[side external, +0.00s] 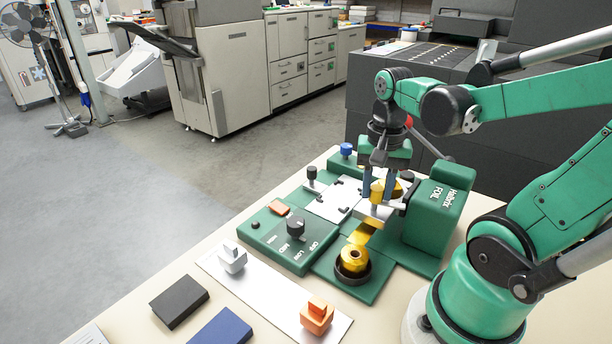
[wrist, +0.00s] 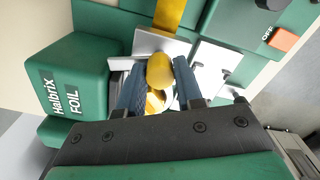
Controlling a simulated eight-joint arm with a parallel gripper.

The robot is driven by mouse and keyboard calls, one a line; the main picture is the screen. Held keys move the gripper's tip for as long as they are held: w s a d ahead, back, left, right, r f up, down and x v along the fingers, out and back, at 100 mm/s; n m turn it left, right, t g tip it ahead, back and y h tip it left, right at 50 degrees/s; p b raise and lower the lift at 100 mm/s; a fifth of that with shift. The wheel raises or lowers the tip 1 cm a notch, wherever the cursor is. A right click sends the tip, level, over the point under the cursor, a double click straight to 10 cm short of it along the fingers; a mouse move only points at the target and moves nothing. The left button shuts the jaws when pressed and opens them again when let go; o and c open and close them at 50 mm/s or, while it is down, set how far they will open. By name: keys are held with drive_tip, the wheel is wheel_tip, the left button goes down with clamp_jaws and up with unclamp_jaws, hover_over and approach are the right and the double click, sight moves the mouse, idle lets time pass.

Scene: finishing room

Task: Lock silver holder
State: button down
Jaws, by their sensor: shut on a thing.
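My gripper (side external: 379,192) points down over the green foil machine (side external: 437,205). It is shut on a rounded yellow knob (wrist: 160,70), which sits between the two blue-grey fingers in the wrist view. A silver block (side external: 372,214) lies just beside and below the knob; it also shows in the wrist view (wrist: 150,44). More gold-coloured surface shows between the fingers, partly hidden. I cannot tell how the knob joins the block. A separate silver holder with a grip (side external: 232,258) stands on the pale plate, away from my gripper.
An orange holder (side external: 317,316) stands on the same pale plate (side external: 272,291). A gold foil roll (side external: 354,260) sits in front of the machine. A control box with a black dial (side external: 295,227) is to the left. Black (side external: 179,301) and blue (side external: 222,327) blocks lie at the front.

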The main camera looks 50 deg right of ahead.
sight(377, 188)
drive_tip(key=n, duration=1.1)
drive_tip(key=shift+n, duration=1.9)
drive_tip(key=c, duration=0.6)
unclamp_jaws()
drive_tip(key=shift+o, duration=0.2)
drive_tip(key=shift+r, duration=2.8)
